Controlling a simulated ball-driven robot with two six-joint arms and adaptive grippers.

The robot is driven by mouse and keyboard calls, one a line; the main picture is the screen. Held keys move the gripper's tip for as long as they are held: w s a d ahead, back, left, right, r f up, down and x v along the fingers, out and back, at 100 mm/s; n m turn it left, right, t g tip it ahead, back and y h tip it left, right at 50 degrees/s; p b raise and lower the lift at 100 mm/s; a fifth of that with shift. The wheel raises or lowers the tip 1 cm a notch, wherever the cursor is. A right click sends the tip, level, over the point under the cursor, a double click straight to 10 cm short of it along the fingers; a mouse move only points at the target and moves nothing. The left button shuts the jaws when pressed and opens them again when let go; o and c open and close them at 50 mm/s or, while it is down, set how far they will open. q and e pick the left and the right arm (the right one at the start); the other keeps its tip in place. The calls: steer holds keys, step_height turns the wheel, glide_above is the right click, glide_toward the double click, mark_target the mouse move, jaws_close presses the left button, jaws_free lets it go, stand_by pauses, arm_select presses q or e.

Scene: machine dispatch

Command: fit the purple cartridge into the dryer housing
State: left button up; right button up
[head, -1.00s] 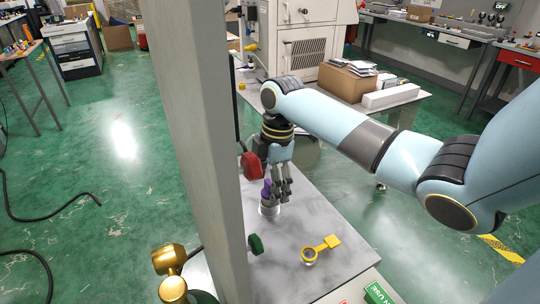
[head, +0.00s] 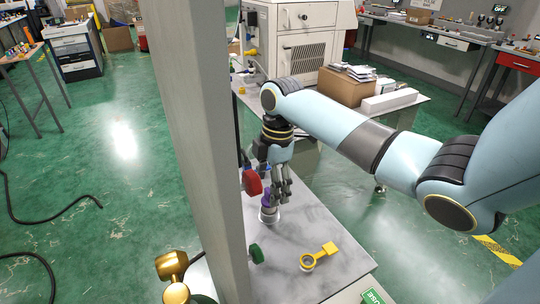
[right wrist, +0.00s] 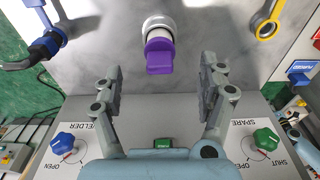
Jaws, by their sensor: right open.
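The purple cartridge (right wrist: 159,56) sits upright in a round white and silver housing (right wrist: 157,24) on the grey worktop in the right wrist view. In the head view the cartridge (head: 266,201) shows just beside my right fingers, above the white housing (head: 268,215). My right gripper (right wrist: 162,80) is open, its two fingers apart on either side of the cartridge's near end, with no visible contact. In the head view the right gripper (head: 279,190) points down over the worktop. How deep the cartridge sits cannot be told. My left gripper is not in view.
A grey post (head: 200,130) stands left of the worktop. The right wrist view shows blue (right wrist: 64,142) and green (right wrist: 265,139) valve knobs on a panel.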

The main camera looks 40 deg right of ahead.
steer(key=shift+r+p, duration=0.55)
steer(key=shift+r, duration=1.2)
